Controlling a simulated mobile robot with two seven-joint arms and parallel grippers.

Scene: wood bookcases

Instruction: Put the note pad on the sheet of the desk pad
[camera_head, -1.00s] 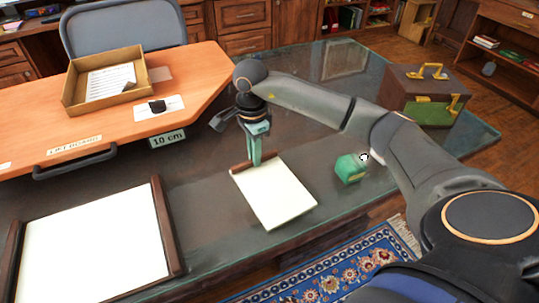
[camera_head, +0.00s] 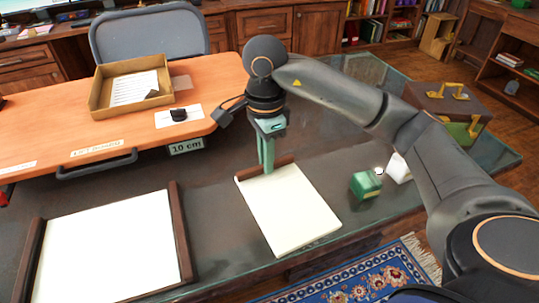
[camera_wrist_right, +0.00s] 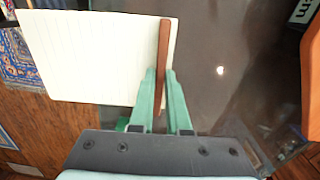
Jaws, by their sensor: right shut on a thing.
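The note pad (camera_head: 288,208), white with a brown binding strip, is over the dark glass desk top near its front edge. My right gripper (camera_head: 268,168) comes from above and is shut on the strip. In the right wrist view, the green fingers (camera_wrist_right: 163,105) stand either side of the strip of the note pad (camera_wrist_right: 95,55). The pad seems slightly raised; the gap below it is hard to tell. The desk pad (camera_head: 178,235), with brown side bars and a large bare white sheet (camera_head: 110,250), lies to the left. My left gripper is not in view.
A green cube (camera_head: 366,184) and a white object (camera_head: 399,168) are right of the note pad. A brown and green case (camera_head: 445,105) stands at the back right. An orange raised board (camera_head: 90,145) with a cardboard tray (camera_head: 130,88) is behind. Glass between the two pads is clear.

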